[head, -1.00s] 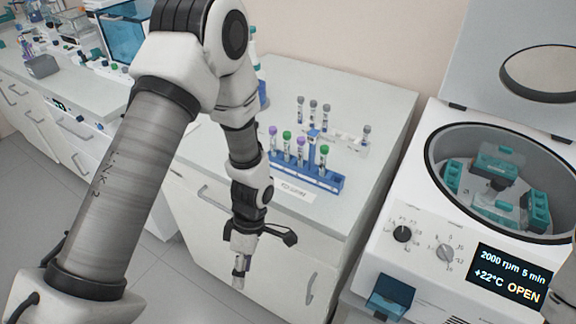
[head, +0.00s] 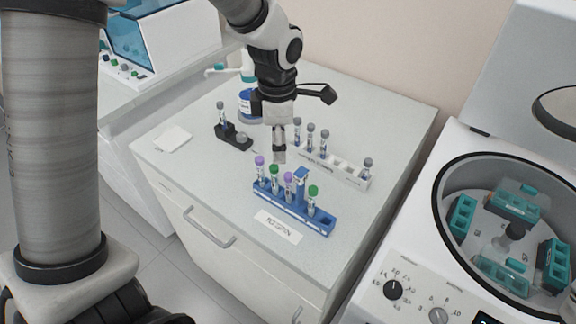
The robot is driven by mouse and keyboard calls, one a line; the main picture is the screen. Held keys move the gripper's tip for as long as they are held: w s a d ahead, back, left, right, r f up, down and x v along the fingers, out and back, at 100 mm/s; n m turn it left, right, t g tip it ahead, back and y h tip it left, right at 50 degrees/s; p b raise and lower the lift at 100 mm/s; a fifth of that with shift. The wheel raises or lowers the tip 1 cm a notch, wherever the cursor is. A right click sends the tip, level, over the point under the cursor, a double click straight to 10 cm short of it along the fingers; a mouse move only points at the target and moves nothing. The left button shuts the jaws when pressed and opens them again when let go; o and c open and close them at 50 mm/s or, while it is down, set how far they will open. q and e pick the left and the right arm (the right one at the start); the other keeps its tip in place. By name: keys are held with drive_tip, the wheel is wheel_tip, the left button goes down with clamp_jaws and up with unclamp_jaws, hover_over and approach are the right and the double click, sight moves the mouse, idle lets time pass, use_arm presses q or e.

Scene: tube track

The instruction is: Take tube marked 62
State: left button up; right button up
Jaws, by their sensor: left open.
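Another grey-capped tube (head: 222,115) stands in a small black holder (head: 238,140) at the left. The tube numbers are too small to read, so I cannot tell which is 62. My left gripper (head: 279,155) points down, open and apparently empty, just behind the blue rack's tubes. My right gripper is out of view.
A centrifuge (head: 430,235) with its lid up stands at the right. A paper label (head: 278,228) lies before the blue rack. The bench's front left is clear.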

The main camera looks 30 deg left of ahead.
sight(274, 167)
use_arm(q)
drive_tip(key=f, duration=0.2)
drive_tip(key=s+f+p, duration=0.1)
drive_tip(key=f, duration=0.3)
drive_tip(key=shift+s+a, duration=0.25)
drive_tip(key=shift+w+f, duration=0.2)
drive_tip(key=shift+f, duration=0.15)
drive_tip(key=shift+s+r, duration=0.15)
drive_tip(key=shift+s, duration=0.1)
drive_tip(key=shift+c, duration=0.7)
drive_tip(key=shift+s+r, duration=0.1)
drive_tip(key=shift+s, duration=0.05)
drive_tip(key=c, duration=0.8)
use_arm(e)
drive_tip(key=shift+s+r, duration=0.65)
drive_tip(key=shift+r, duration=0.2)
